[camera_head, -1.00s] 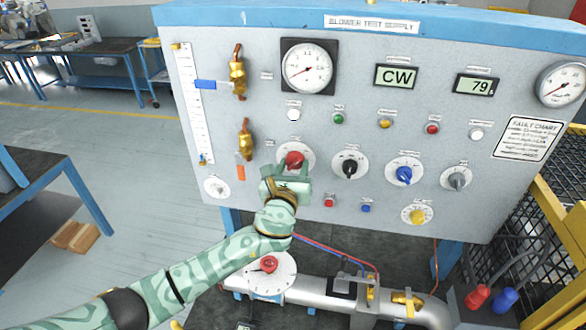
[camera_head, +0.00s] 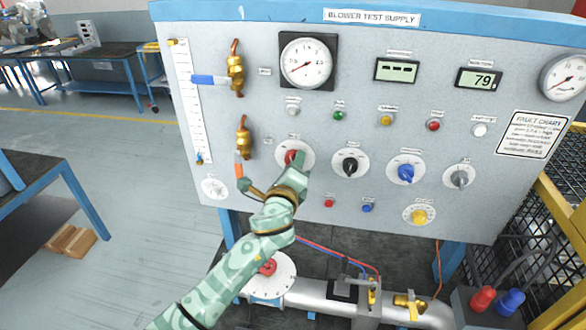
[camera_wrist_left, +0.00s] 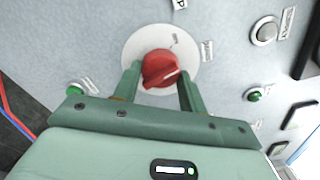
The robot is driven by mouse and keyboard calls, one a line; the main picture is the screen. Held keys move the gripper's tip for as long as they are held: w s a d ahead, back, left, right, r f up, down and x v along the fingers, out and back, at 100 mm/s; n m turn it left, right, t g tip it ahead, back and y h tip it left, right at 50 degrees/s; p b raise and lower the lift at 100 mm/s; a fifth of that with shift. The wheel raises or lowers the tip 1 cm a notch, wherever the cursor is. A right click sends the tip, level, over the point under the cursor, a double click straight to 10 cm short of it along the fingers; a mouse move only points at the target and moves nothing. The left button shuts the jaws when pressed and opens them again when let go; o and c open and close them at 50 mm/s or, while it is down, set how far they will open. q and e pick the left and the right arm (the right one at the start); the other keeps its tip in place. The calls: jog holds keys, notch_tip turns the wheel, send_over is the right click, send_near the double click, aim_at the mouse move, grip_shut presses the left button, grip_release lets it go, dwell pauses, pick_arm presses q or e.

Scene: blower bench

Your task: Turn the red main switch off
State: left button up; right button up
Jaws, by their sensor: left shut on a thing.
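The red main switch (camera_head: 291,157) is a round red knob on a white dial plate on the grey panel, left of the black knob. In the head view my left gripper (camera_head: 294,166) partly hides it. In the left wrist view the red knob (camera_wrist_left: 160,68) sits between the two green fingers of my left gripper (camera_wrist_left: 160,85), which are shut on it. My right gripper is not in view.
The panel carries a black knob (camera_head: 350,165), a blue knob (camera_head: 406,173), a grey knob (camera_head: 459,178) and a yellow knob (camera_head: 418,216). Brass valves (camera_head: 244,138) stand to the left. A pipe (camera_head: 322,295) with a red-handled dial (camera_head: 268,268) runs below.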

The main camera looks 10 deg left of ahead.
pick_arm(q)
jog(key=n, duration=0.6)
jog(key=shift+b, duration=0.3)
jog(key=shift+n, duration=0.3)
jog(key=o, duration=1)
jog(key=shift+c, duration=0.2)
jog(key=s+b, duration=0.1)
jog(key=s, duration=1.5)
jog(key=shift+s, duration=0.2)
